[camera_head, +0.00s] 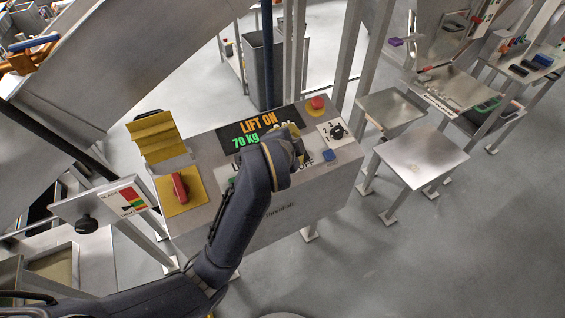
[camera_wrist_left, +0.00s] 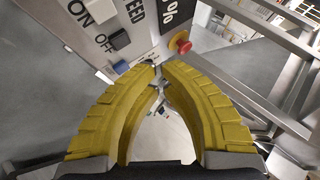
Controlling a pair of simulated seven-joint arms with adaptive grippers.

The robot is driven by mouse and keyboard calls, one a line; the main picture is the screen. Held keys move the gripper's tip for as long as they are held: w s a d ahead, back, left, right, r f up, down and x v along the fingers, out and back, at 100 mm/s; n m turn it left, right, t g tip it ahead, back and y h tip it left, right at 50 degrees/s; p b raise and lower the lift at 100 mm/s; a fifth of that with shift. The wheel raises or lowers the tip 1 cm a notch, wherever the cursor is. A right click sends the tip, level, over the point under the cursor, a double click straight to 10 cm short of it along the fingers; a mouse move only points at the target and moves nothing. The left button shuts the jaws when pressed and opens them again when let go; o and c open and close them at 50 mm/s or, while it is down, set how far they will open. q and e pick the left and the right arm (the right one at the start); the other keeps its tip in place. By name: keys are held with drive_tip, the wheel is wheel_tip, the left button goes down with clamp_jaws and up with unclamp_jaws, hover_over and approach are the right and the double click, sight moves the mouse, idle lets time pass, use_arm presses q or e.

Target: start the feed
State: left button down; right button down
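My left gripper (camera_head: 298,148) is over the right part of the panel, hiding part of the display and labels. In the wrist view its yellow fingers (camera_wrist_left: 158,66) converge with their tips nearly together, nothing visibly held. Contact with the panel cannot be told. My right gripper is not in view.
The panel also carries a red button (camera_head: 317,103), a black knob (camera_head: 337,131), a blue button (camera_head: 328,155) and a red lever (camera_head: 180,186) under a raised yellow cover (camera_head: 156,138). A bare steel table (camera_head: 420,160) stands to the right. Floor at lower right is clear.

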use_arm(q)
drive_tip(key=shift+w+a+f, duration=0.2)
drive_tip(key=shift+w+f, duration=0.15)
drive_tip(key=shift+f, duration=0.95)
drive_tip(key=shift+w+a+f, duration=0.2)
drive_tip(key=shift+w+f, duration=0.2)
drive_tip(key=shift+f, duration=0.9)
drive_tip(key=shift+w+a+f, duration=0.2)
drive_tip(key=shift+w+f, duration=0.15)
drive_tip(key=shift+f, duration=0.95)
drive_tip(key=c, duration=2.1)
unclamp_jaws()
clamp_jaws()
drive_tip(key=shift+w+a+f, duration=0.1)
drive_tip(key=shift+w+f, duration=0.05)
drive_tip(key=shift+f, duration=0.35)
drive_tip(key=shift+w+a+f, duration=0.1)
drive_tip(key=shift+f, duration=0.35)
drive_tip(key=shift+d+r, duration=0.1)
drive_tip(key=shift+r, duration=0.05)
drive_tip(key=shift+s+d+r, duration=0.1)
drive_tip(key=shift+s+r, duration=0.15)
drive_tip(key=shift+r, duration=0.55)
